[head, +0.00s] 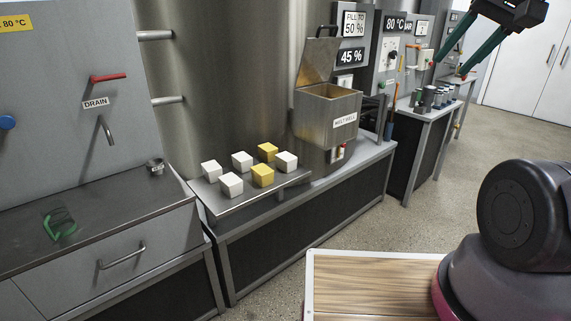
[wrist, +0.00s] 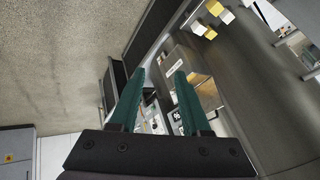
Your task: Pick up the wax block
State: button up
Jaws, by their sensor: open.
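Several small blocks stand on a raised metal tray (head: 213,208) at the middle left in the head view. Two are yellow: a front yellow block (head: 262,176) and a rear yellow block (head: 267,152). The others are white, such as the front white block (head: 230,186). I cannot tell which is the wax block. In the wrist view, a yellow block (wrist: 198,28) shows small at the top. My gripper (head: 448,60) is at the upper right in the head view, far from the blocks. Its green fingers (wrist: 160,85) are apart with nothing between them.
A metal box labelled "MELT WELL" (head: 320,112), lid raised, stands right of the tray. A grey counter (head: 90,225) with a drain tap (head: 106,130) lies left. A side table (head: 418,112) with small cylinders stands farther right. The floor (head: 450,135) beyond is clear.

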aim_at(286, 162)
jog(key=i+j+z, duration=0.2)
jog(key=j+z, duration=0.2)
jog(key=j, duration=0.7)
jog(key=j+z, duration=0.45)
jog(key=j, duration=0.65)
